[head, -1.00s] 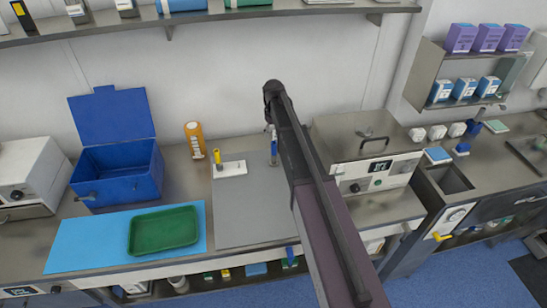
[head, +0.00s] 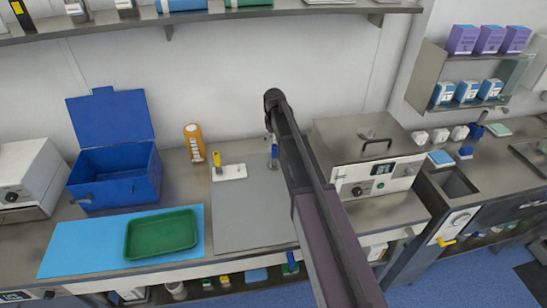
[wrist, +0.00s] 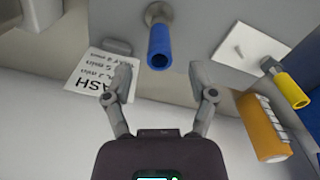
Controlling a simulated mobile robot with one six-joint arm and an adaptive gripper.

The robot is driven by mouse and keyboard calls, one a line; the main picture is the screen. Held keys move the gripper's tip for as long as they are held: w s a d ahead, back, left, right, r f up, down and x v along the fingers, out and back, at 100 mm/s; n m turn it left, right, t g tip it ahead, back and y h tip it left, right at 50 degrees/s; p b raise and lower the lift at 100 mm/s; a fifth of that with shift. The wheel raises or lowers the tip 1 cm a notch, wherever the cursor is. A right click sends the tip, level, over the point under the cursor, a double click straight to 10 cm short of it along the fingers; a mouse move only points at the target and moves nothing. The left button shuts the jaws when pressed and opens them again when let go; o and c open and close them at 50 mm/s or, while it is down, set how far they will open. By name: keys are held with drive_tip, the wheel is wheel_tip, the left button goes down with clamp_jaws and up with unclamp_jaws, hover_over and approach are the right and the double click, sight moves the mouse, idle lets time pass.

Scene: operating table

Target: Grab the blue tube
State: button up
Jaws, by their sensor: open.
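The blue tube (wrist: 160,47) shows in the wrist view as a short cylinder, its end towards the camera and a round metal piece at its far end. It also shows in the head view (head: 274,152), small, just left of my arm. My gripper (wrist: 160,68) is open and empty. Its two fingers stand apart on either side of the tube's line, with the tube between and slightly beyond the tips, not visibly gripped. In the head view my arm hides the gripper.
A yellow-handled item on a white block (head: 229,171) and an orange bottle (head: 194,143) stand to the left. A blue open box (head: 120,180) and a green tray (head: 160,233) are farther left. A metal-lidded unit (head: 350,135) is right of my arm. The grey mat (head: 245,220) is mostly clear.

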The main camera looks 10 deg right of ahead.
sight(274, 150)
drive_tip(key=shift+f+b, duration=2.3)
drive_tip(key=shift+f, duration=0.15)
clamp_jaws()
